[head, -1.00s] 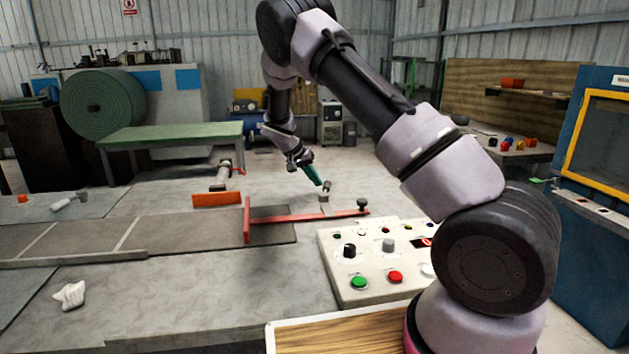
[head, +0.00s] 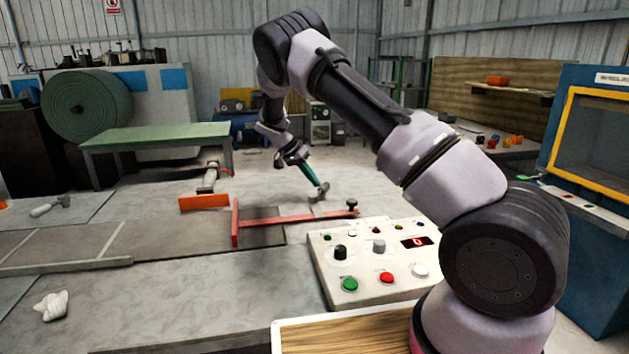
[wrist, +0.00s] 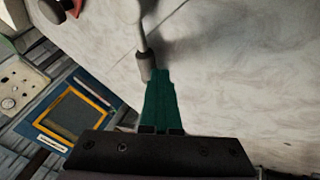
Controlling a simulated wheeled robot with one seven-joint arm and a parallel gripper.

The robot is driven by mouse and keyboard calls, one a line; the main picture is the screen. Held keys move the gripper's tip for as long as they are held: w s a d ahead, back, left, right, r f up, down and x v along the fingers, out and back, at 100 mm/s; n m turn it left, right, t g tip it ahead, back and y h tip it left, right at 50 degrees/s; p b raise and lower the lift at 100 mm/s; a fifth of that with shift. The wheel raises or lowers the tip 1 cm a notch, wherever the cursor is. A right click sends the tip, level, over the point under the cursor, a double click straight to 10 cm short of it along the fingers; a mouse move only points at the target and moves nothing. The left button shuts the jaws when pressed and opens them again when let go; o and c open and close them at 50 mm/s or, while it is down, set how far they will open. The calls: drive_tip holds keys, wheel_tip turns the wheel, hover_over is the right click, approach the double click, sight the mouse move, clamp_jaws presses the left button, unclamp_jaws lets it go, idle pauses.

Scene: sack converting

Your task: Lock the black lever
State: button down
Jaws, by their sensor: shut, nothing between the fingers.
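A small dark grey lever (head: 322,189) stands on the bench beyond the red bar. In the wrist view, it has a dark grip (wrist: 145,66) on a paler stem, running up to the picture's top edge. My gripper (head: 317,183) has green fingers, shut and empty, pointing down at the lever. In the wrist view, the fingertips (wrist: 157,72) are right beside the end of the grip. They seem to touch it, but I cannot tell for sure. The lever's base is partly out of the wrist view. Whether the lever is latched does not show.
A red bar (head: 290,219) with a black knob (head: 352,204) lies in front of the lever. A button panel (head: 330,264) stands nearer, at the right. An orange block (head: 204,202) is to the left. Open bench surrounds the lever.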

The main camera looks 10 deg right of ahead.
sight(325, 185)
drive_tip(key=d+m+g, duration=0.1)
drive_tip(key=d+m, duration=0.1)
drive_tip(key=m, duration=0.1)
drive_tip(key=shift+s+d+f+g, duration=0.1)
drive_tip(key=shift+s+g, duration=0.2)
drive_tip(key=shift+g, duration=0.1)
drive_tip(key=m, duration=0.1)
drive_tip(key=s+d+m+g, duration=0.1)
drive_tip(key=shift+d+m+y, duration=0.3)
drive_tip(key=shift+m+y, duration=0.1)
drive_tip(key=shift+s+d+m+g+y, duration=0.5)
drive_tip(key=shift+m+g, duration=0.3)
drive_tip(key=shift+m, duration=0.3)
drive_tip(key=shift+s+d+m+g+y, duration=0.4)
drive_tip(key=shift+s+m, duration=0.3)
drive_tip(key=shift+m, duration=0.4)
drive_tip(key=v, duration=1.1)
